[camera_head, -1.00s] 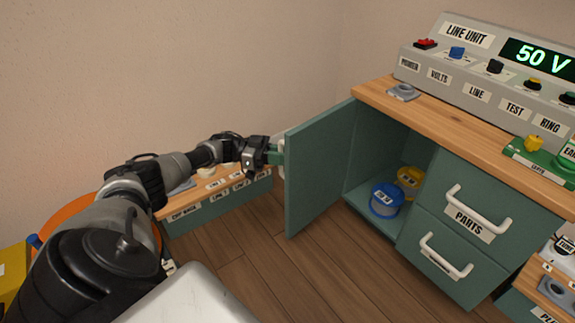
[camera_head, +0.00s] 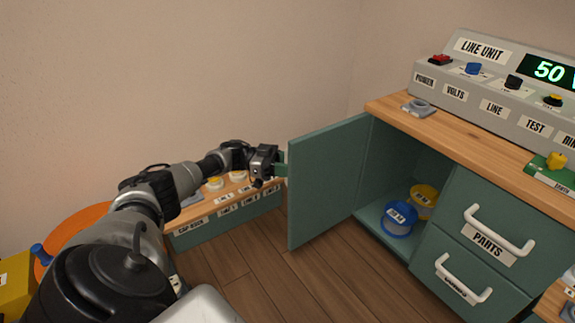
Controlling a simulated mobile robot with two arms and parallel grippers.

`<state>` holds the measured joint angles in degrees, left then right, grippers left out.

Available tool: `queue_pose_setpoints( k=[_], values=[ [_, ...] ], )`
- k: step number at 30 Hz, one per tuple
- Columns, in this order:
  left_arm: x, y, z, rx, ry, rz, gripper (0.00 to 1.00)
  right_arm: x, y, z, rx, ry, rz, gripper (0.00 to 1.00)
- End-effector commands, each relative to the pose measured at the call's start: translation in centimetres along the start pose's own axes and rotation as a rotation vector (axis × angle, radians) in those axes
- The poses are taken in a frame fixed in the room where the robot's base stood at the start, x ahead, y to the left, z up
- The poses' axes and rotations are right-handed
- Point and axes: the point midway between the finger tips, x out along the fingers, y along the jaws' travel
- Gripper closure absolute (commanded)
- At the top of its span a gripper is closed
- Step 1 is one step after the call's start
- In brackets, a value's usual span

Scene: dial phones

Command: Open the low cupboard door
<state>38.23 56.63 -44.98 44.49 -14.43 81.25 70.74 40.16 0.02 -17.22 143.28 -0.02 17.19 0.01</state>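The low cupboard door (camera_head: 327,182) is a green panel. It stands swung wide open to the left of the cupboard, hinged at the cupboard's left side. My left gripper (camera_head: 279,169) is at the door's outer left edge, where the handle would be. The handle and the fingertips are mostly hidden behind the door edge, so I cannot tell whether the fingers are closed on it. Inside the cupboard (camera_head: 382,212) are a blue round container (camera_head: 398,222) and a yellow one (camera_head: 425,197) behind it. My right gripper is not in view.
Drawers (camera_head: 487,240) with white handles are right of the cupboard. The wooden floor before the door is clear.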

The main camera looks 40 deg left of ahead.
Motion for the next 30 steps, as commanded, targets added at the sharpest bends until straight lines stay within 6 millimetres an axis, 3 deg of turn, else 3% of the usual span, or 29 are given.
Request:
queue_pose_setpoints(
  k=[11,19,30],
  values=[
    [-0.9,-0.1,-0.1,0.002,-0.001,-0.002,0.61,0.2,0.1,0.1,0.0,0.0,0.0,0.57],
    [-5.4,-0.1,-0.1,0.001,-0.001,-0.004,0.61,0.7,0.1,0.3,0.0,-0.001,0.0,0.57],
    [-10.2,-0.1,0.2,0.002,0.0,0.0,0.61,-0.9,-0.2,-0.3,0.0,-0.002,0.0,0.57]
  ],
)
